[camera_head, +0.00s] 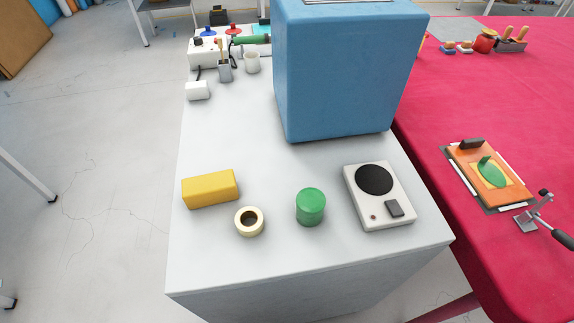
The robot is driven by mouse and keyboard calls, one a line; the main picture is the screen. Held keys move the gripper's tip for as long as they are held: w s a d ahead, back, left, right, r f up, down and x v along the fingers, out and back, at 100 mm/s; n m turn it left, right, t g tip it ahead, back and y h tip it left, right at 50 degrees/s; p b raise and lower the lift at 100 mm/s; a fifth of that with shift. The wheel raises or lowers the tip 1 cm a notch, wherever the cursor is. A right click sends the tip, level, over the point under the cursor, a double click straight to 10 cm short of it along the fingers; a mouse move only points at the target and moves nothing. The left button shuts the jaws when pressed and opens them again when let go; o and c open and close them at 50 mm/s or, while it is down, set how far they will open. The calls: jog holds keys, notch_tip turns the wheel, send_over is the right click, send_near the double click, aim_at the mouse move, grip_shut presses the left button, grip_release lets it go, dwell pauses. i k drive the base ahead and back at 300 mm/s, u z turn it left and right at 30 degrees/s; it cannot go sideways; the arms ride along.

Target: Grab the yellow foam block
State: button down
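The yellow foam block (210,189) is a rectangular bar lying on the white table (225,245), near its left edge. It sits just behind and left of a cream tape ring (249,221), with a small gap that is hard to judge. Nothing covers the block. My gripper is not in view.
A green cylinder (311,206) and a white device with a black disc (379,195) stand to the right. A large blue box (345,75) stands behind them. A white cube (198,90) and a cup (252,62) are farther back. A red table (480,110) adjoins on the right.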

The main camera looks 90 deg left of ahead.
aim_at(207, 189)
jog(key=k, duration=0.45)
jog(key=z, duration=1.35)
jog(key=i, duration=0.75)
jog(key=u, duration=4.55)
jog(key=i, duration=0.5)
jog(key=u, duration=0.05)
